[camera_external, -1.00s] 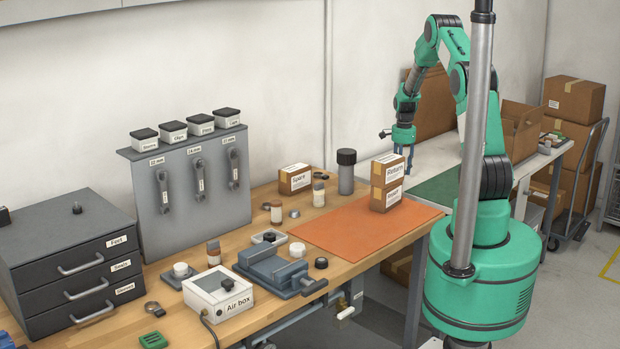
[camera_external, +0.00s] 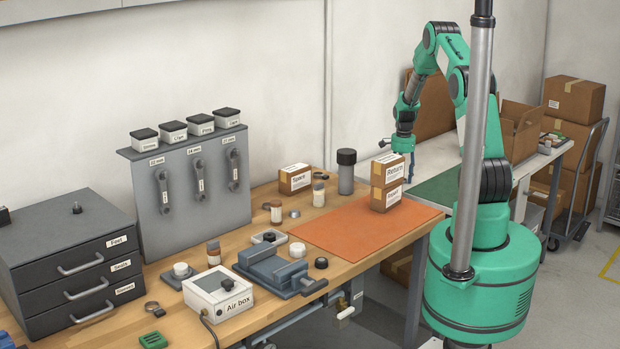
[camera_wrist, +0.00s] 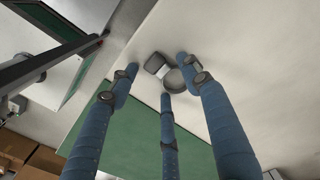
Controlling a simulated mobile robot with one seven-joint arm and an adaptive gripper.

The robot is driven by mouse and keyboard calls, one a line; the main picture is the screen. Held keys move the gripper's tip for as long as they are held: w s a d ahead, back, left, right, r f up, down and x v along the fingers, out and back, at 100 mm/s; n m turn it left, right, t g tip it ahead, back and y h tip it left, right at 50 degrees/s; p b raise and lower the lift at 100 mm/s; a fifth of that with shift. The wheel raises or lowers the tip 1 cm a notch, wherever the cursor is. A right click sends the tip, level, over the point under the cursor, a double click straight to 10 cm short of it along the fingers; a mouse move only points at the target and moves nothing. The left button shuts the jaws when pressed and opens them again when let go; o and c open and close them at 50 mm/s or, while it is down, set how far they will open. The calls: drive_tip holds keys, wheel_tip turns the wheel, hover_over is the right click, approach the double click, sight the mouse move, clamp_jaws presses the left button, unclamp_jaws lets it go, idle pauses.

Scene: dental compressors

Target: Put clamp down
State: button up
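The clamp (camera_wrist: 174,79), a dark grey ring with a small block on its side, shows between and beyond my blue fingertips in the wrist view. It appears to lie on the pale tabletop (camera_wrist: 215,40) beside the green mat (camera_wrist: 140,135). My gripper (camera_wrist: 160,76) has its three fingers spread, with a clear gap between the left finger and the clamp. Whether the other fingers touch it cannot be told. In the external view my gripper (camera_external: 411,160) is over the far white table, left of the green mat; the clamp cannot be made out there.
Stacked cartons (camera_external: 387,182) stand on the orange mat (camera_external: 340,228) of the wooden bench, left of my arm. A large brown carton (camera_external: 432,105) stands behind my gripper, and an open box (camera_external: 518,130) is to the right. The pale tabletop around the clamp looks clear.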

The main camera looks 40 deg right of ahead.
drive_tip(key=shift+r, duration=0.1)
wheel_tip(320, 180, up, 12)
drive_tip(key=p, duration=0.2)
idle(0.8)
drive_tip(key=shift+r, duration=0.1)
idle(0.4)
drive_tip(key=s+a+r+n+t, duration=0.1)
drive_tip(key=s+a+r+n, duration=0.15)
drive_tip(key=a+r, duration=0.65)
drive_tip(key=s+a+r+n+t, duration=0.15)
drive_tip(key=a+r+n, duration=0.25)
drive_tip(key=a+r, duration=0.55)
drive_tip(key=s+a+r+n, duration=0.3)
drive_tip(key=a+r, duration=0.5)
drive_tip(key=r, duration=0.1)
drive_tip(key=s+a+r+n+t, duration=0.1)
drive_tip(key=s+a+r+n, duration=0.15)
drive_tip(key=s+a, duration=0.3)
drive_tip(key=s+a+r+n+t, duration=0.1)
drive_tip(key=s+a+r+n, duration=0.1)
drive_tip(key=s+a+r, duration=0.3)
drive_tip(key=s+a+n, duration=0.2)
drive_tip(key=s+a, duration=0.2)
drive_tip(key=s, duration=0.3)
drive_tip(key=s+a+f+n+t, duration=0.1)
drive_tip(key=s+a+n, duration=0.2)
drive_tip(key=s+a, duration=0.2)
drive_tip(key=shift+s+a, duration=0.15)
drive_tip(key=shift+s, duration=1.1)
